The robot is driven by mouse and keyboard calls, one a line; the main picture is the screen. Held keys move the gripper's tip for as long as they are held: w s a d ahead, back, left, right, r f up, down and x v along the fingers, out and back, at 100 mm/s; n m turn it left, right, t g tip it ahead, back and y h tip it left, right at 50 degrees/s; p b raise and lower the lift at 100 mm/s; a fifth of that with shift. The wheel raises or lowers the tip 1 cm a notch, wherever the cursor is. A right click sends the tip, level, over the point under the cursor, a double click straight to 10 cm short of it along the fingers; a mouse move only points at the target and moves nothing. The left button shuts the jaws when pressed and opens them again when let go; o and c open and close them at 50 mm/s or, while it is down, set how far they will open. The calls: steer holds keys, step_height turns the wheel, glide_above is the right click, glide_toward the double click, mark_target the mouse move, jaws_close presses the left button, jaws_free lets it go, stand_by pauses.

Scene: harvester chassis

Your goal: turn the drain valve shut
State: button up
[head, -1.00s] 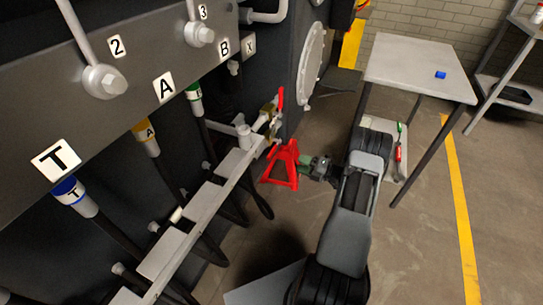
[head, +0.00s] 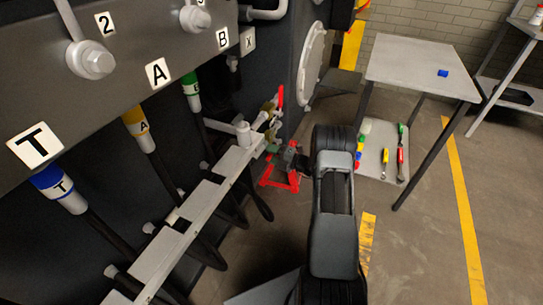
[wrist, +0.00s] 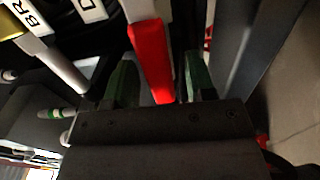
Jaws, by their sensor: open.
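The drain valve has a brass body (head: 268,110) and a red lever (head: 281,97) standing upright, at the end of the pale rail in the head view. My gripper (head: 272,149) is just below and in front of it, over the red jack stand. In the wrist view, a red bar that looks like the valve's lever (wrist: 152,62) reaches down between the two green fingers of my gripper (wrist: 162,82). The fingers are apart, with a gap visible on each side of the bar. The bar's lower end is hidden behind the gripper body.
The red jack stand (head: 279,180) is on the floor under my gripper. The pale rail (head: 205,205) and hoses run along the left. A grey table (head: 415,68) with tools on its lower shelf (head: 372,172) stands at the right.

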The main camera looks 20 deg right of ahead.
steer(key=shift+w+a, duration=0.1)
jaws_close()
stand_by(0.5)
